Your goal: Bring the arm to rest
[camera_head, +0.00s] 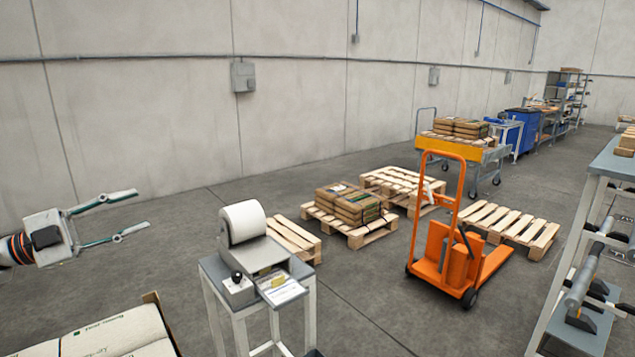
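My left gripper (140,211) is at the left edge of the head view, held out sideways in the air and pointing right. Its two fingers are spread apart with nothing between them. It is above and behind the carton with pale bags, and left of the label roll stand. My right gripper and arm do not show in this view.
A stand with a white roll (243,221) is near centre. A carton of pale bags (118,335) is at lower left. An orange stacker (455,255), pallets (510,226), one stacked with brown sacks (349,203), and a grey bench (612,160) stand beyond. Floor between is open.

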